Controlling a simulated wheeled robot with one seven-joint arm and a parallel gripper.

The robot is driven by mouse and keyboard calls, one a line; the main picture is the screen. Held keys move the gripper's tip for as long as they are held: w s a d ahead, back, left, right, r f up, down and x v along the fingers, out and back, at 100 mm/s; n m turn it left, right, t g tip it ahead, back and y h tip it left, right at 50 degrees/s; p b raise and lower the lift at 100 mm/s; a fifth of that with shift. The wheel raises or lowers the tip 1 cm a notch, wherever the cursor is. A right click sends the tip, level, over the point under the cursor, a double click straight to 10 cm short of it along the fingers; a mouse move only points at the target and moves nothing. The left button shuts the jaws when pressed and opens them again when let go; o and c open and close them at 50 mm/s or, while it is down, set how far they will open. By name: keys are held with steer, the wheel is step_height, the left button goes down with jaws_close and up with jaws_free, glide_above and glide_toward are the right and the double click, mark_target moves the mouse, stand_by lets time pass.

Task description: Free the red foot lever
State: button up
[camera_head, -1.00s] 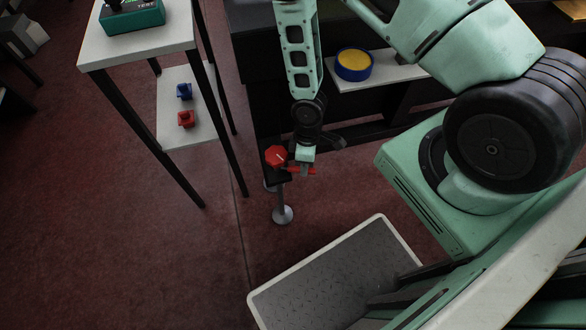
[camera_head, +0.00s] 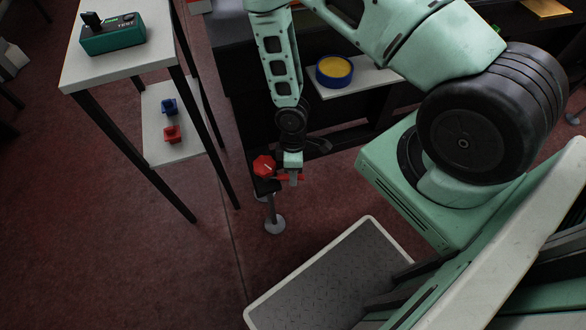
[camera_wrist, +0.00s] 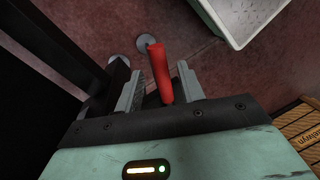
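The red foot lever is a rounded red bar (camera_wrist: 162,72) in the wrist view. In the head view a short piece of it (camera_head: 283,178) shows low on the black bench, beside a red octagonal knob (camera_head: 264,166). My gripper (camera_wrist: 160,88) is open, with one finger on each side of the lever. A dark gap shows between the lever and the left finger; the lever lies closer to the right finger, and I cannot tell if they touch. In the head view my gripper (camera_head: 293,177) points down at the lever and hides part of it.
A black leg with a round grey foot (camera_head: 274,226) stands below the knob. A white-rimmed grey tray (camera_head: 366,222) is near my base. A tall stand (camera_head: 112,67) at left holds a green tester (camera_head: 113,36) and, lower, blue (camera_head: 169,106) and red (camera_head: 171,134) pieces.

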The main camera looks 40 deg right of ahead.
step_height(320, 180, up, 17)
steer(key=w+d+p, duration=0.2)
steer(key=p, duration=0.2)
steer(key=shift+w, duration=0.35)
steer(key=s+a+r+m+t+h, duration=0.1)
steer(key=a+r, duration=0.3)
steer(key=r, duration=0.3)
steer(key=a+r, duration=0.4)
steer(key=r, duration=0.4)
steer(key=s+a+r+m, duration=0.1)
steer(key=s+a+r, duration=0.2)
steer(key=s+r, duration=0.3)
steer(key=s+a+r+m, duration=0.1)
steer(key=s+a+r, duration=0.3)
steer(key=s+r, duration=0.25)
step_height(320, 180, up, 12)
steer(key=p, duration=1.2)
steer(key=shift+d+t+p, duration=0.2)
steer(key=shift+t+p, duration=0.1)
steer(key=shift+t, duration=0.1)
